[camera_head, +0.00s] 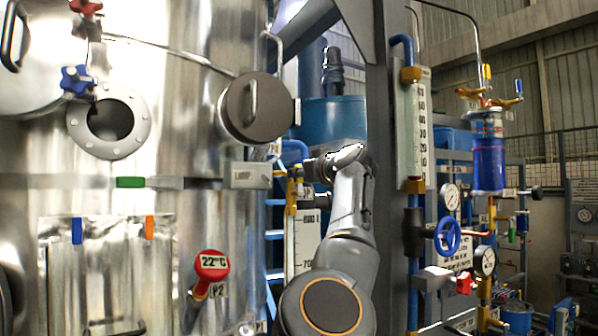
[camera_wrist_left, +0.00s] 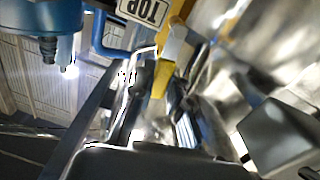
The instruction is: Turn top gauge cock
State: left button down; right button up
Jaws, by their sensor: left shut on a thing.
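The top gauge cock is a yellow brass fitting (camera_head: 292,190) on the upper end of a sight gauge, right of the steel vessel. In the left wrist view its yellow handle (camera_wrist_left: 162,79) lies between my fingers, below an upside-down TOP label (camera_wrist_left: 143,9). My left gripper (camera_head: 312,168) is at the cock, partly hidden by my own wrist; it also shows in the left wrist view (camera_wrist_left: 158,102), shut on the yellow handle. The handle's exact angle is hard to tell. My right gripper is not in view.
A round dark port cover (camera_head: 258,108) juts out near the cock. A dark grey post (camera_head: 386,230) stands close right of my arm. A blue wheel valve (camera_head: 447,235) is farther right.

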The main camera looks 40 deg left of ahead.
pick_arm(q)
jog(key=shift+s+r, duration=0.1)
jog(key=shift+r, duration=0.1)
jog(key=c, duration=1.6)
grip_release()
jog(key=shift+a, duration=0.1)
jog(key=o, duration=0.3)
jog(key=shift+a+f, duration=0.1)
jog(key=shift+w+a+f, duration=0.2)
jog(key=v, duration=0.7)
jog(key=shift+s+d, duration=0.1)
jog(key=shift+d, duration=0.2)
jog(key=shift+a, duration=0.15)
